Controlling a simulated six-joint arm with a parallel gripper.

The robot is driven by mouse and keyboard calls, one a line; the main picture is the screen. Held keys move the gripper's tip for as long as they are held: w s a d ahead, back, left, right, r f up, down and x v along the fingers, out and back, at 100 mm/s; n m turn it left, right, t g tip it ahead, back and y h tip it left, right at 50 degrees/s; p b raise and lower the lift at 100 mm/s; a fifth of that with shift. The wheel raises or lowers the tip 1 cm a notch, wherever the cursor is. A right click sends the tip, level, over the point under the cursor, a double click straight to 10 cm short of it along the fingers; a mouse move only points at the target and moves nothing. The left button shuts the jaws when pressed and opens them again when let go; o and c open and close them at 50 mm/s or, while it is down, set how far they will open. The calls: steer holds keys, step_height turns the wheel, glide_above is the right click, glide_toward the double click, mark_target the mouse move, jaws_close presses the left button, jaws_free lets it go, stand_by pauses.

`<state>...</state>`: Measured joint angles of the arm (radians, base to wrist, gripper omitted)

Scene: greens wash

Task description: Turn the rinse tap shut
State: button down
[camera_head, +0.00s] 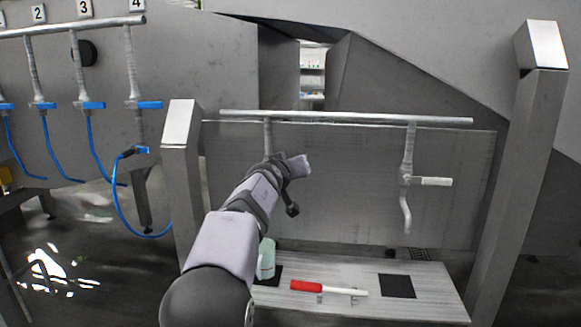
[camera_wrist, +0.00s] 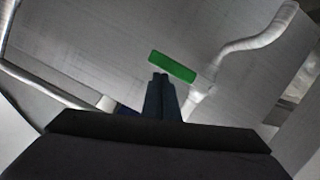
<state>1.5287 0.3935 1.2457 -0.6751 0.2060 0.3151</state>
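A green tap lever (camera_wrist: 172,66) shows in the wrist view, tilted down to the right, on a pale grey pipe with a curved spout (camera_wrist: 262,35). My gripper (camera_wrist: 160,77) has its dark fingers together, with the tips just below the lever's left half. I cannot tell whether they touch it. In the head view my arm covers most of the left tap; only its upper pipe (camera_head: 268,137) shows, and no green lever is visible there. The right tap (camera_head: 408,165) has a pale lever (camera_head: 433,181) pointing right.
A grey bench (camera_head: 345,273) below holds a pale green cup (camera_head: 266,259), a red-and-white tool (camera_head: 325,289) on small supports, and a black square (camera_head: 397,286). Posts stand at left (camera_head: 181,150) and right (camera_head: 540,110). Several blue-levered taps (camera_head: 92,105) are further left.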

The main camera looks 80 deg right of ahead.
steer(key=shift+s+f, duration=0.1)
steer(key=shift+f, duration=0.2)
stand_by(0.4)
steer(key=a+r, duration=0.6)
steer(key=a, duration=0.3)
steer(key=shift+a+r, duration=0.4)
stand_by(0.3)
